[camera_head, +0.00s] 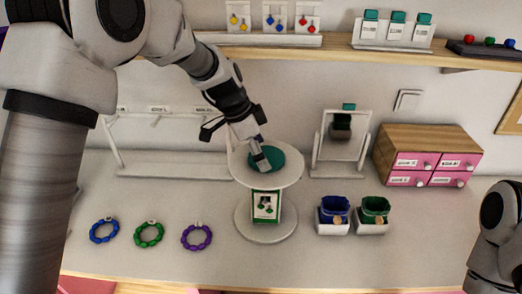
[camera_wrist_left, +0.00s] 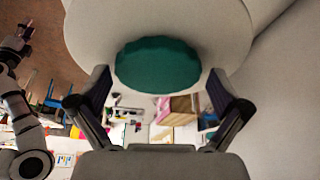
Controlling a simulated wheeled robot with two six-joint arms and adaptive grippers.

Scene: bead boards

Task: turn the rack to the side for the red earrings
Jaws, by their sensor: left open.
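The rack (camera_head: 265,228) is a white round stand with a disc top, a teal knob (camera_head: 270,157) in its middle and a round base. Its front side shows a green-edged card with green earrings (camera_head: 264,206); its other sides are hidden. My left gripper (camera_head: 258,160) is at the knob from above. In the left wrist view the knob (camera_wrist_left: 158,64) lies ahead between the two spread fingers (camera_wrist_left: 157,105), with clear gaps on both sides.
Blue, green and purple bead bracelets (camera_head: 149,235) lie left of the rack. A mirror stand (camera_head: 318,170) and a drawer box (camera_head: 400,144) are behind. The shelf above holds earring cards, one with red earrings (camera_head: 308,20).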

